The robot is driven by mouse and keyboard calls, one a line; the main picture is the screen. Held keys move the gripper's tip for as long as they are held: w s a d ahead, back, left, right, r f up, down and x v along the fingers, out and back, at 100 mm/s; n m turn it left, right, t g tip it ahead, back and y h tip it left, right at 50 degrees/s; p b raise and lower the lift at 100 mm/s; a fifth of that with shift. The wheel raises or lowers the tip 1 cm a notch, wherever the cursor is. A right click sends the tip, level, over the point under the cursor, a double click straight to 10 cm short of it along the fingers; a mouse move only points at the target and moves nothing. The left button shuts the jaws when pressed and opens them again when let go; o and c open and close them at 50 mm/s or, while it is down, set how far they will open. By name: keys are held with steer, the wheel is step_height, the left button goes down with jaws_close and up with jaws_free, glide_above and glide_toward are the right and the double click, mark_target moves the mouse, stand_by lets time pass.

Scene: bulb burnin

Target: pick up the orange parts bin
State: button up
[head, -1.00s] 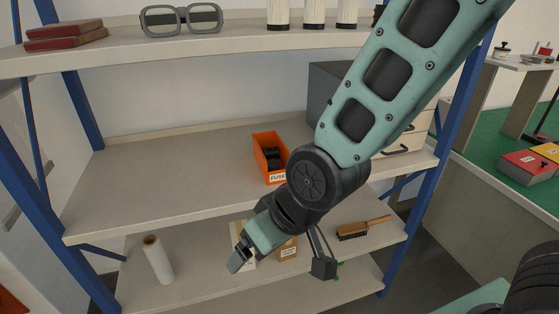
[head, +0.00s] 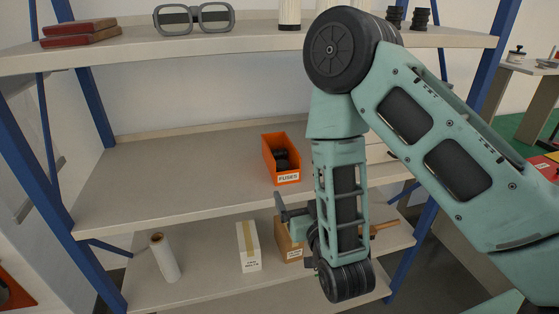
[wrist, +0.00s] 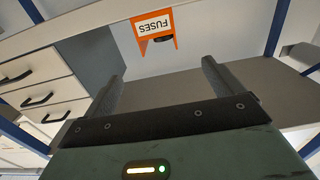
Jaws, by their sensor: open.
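The orange parts bin (head: 283,158) stands on the middle shelf, with a white FUSES label on its front and dark parts inside. In the wrist view the bin (wrist: 172,42) shows upside down, ahead of the fingers and slightly above the gap between them. My gripper (wrist: 160,85) is open and empty, its two dark fingers well apart. In the head view my gripper (head: 280,206) is low and in front of the middle shelf's edge, below the bin and apart from it. My arm partly hides it there.
The middle shelf (head: 170,175) is clear to the left of the bin. A grey drawer cabinet (wrist: 75,50) stands beside it. The lower shelf holds a white box (head: 249,246), a brown box (head: 287,240) and a white roll (head: 164,258). Goggles (head: 194,18) lie on the top shelf.

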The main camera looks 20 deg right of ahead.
steer(key=w+b, duration=0.6)
steer(key=w, duration=0.5)
steer(key=shift+w+r, duration=0.1)
steer(key=shift+w, duration=0.15)
steer(key=shift+w+d+p, duration=0.2)
steer(key=shift+w+p, duration=0.6)
steer(key=shift+w, duration=2.1)
steer(key=c, duration=1.1)
